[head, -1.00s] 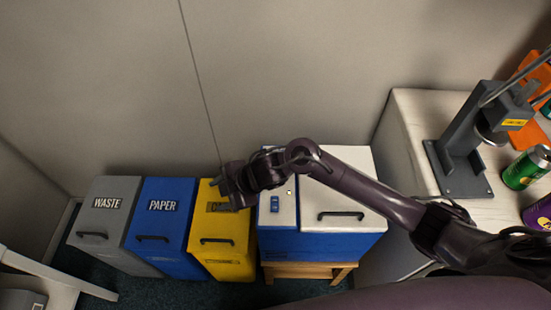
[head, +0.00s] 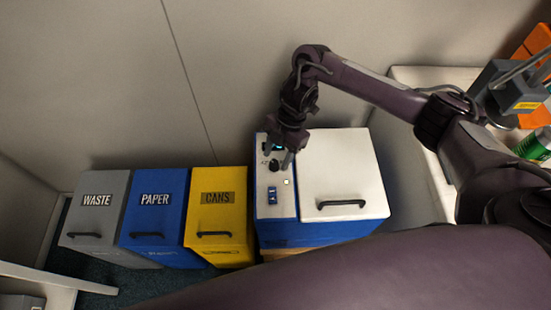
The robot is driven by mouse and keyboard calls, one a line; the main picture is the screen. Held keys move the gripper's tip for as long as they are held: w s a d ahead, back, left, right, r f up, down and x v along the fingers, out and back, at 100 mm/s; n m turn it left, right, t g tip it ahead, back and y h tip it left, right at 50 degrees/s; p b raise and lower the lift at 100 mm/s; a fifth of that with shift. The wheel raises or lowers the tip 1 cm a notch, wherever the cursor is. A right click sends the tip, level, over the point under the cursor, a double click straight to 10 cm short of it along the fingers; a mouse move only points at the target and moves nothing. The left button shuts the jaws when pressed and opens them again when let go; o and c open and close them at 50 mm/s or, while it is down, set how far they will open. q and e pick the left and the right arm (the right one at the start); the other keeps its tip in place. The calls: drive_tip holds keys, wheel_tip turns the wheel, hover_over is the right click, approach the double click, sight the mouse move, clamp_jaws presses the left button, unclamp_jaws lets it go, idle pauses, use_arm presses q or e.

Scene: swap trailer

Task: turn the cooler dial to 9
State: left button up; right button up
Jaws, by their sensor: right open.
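The cooler (head: 345,175) is a blue box with a white lid and a black handle. Its white control strip (head: 277,208) runs along the left side of the top. On the strip is a small black dial (head: 274,165), with a blue switch (head: 272,195) nearer to me and a small lit display (head: 277,147) beyond. My right gripper (head: 285,162) points down over the strip, its fingertips just beside the dial. It is open; I cannot tell whether it touches the dial. The dial's number marks are too small to read. My left gripper is not in view.
Waste (head: 95,212), paper (head: 153,212) and cans (head: 217,212) bins stand in a row left of the cooler. A pale counter (head: 425,165) with a grey press (head: 500,90) and a green can (head: 537,146) is at the right. The wall is close behind.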

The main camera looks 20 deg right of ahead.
drive_tip(key=shift+x, duration=0.95)
drive_tip(key=shift+r, duration=0.1)
drive_tip(key=c, duration=1)
drive_tip(key=shift+r+m+p, duration=0.1)
drive_tip(key=shift+m+p, duration=0.3)
drive_tip(key=shift+p, duration=0.1)
drive_tip(key=m+t+p, duration=0.1)
drive_tip(key=m+p, duration=0.1)
drive_tip(key=p, duration=0.1)
drive_tip(key=m+t+p, duration=0.1)
drive_tip(key=m+p, duration=0.2)
drive_tip(key=shift+s+r+y+p, duration=0.15)
drive_tip(key=shift+s+y+p, duration=0.05)
drive_tip(key=shift+y+p, duration=0.15)
drive_tip(key=shift+f+m+t+p, duration=0.2)
drive_tip(key=shift+m+t+p, duration=0.7)
drive_tip(key=shift+m+p, duration=1.05)
